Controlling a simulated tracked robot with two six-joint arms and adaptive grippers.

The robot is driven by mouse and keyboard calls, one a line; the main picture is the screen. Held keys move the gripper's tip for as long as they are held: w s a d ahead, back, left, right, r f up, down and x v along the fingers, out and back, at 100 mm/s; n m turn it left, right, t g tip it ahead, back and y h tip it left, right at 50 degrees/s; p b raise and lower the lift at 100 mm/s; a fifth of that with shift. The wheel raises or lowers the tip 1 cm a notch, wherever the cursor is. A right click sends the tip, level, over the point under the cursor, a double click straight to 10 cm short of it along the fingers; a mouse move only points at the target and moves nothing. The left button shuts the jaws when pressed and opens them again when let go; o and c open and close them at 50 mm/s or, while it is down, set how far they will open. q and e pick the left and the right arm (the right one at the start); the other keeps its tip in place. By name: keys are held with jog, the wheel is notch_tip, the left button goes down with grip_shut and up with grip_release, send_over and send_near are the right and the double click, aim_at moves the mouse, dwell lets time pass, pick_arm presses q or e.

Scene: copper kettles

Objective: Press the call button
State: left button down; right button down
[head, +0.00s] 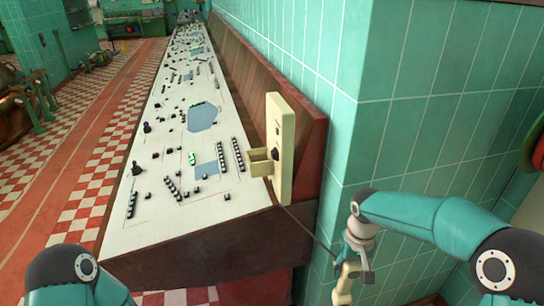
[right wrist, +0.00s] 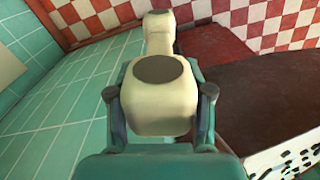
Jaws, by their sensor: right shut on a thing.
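A cream wall phone box (head: 283,150) is fixed at the near end of the long control desk, beside the tiled wall corner. An empty cream cradle (head: 260,163) juts from its left side. A small dark round control (head: 275,154) shows on its face; I cannot tell whether it is the call button. My right gripper (head: 352,262) is below and right of the box, shut on a cream handset (head: 344,287). The handset fills the middle of the right wrist view (right wrist: 160,112), between both fingers. My left arm enters at the lower left, but its gripper is out of frame.
The white control desk (head: 165,165), covered in switches, runs away along the left of the box. Its dark red edge and the teal tiled wall (head: 420,120) bound the space. A thin cord (head: 310,232) runs towards the handset. Checkered floor lies left.

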jog(key=s+f, duration=0.3)
jog(key=f, duration=0.1)
jog(key=shift+s+f, duration=0.4)
